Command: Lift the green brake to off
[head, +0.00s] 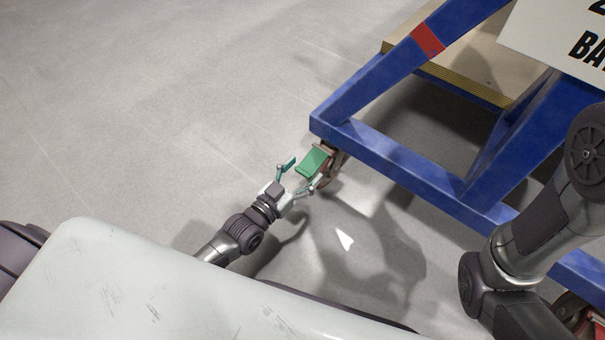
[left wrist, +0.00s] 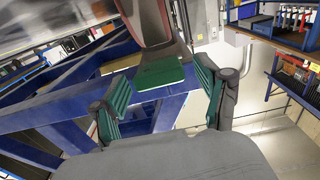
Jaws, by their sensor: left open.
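The green brake (head: 312,161) is a flat pedal on the caster (head: 331,167) under the near left corner of the blue frame. In the left wrist view the brake (left wrist: 160,75) shows as a flat green plate below the caster wheel (left wrist: 150,22). My left gripper (head: 300,174) is open, its fingers spread close to the brake. In the left wrist view the open fingers (left wrist: 158,84) stand on either side of the brake, with gaps showing. I cannot tell whether any finger touches it. My right gripper is out of view; only its arm shows at the right.
The blue frame (head: 410,176) with a red band (head: 428,39) fills the upper right. It carries a white sign (head: 560,35). A wooden block (head: 470,52) lies behind the beam. The grey floor (head: 170,110) left of the frame is clear.

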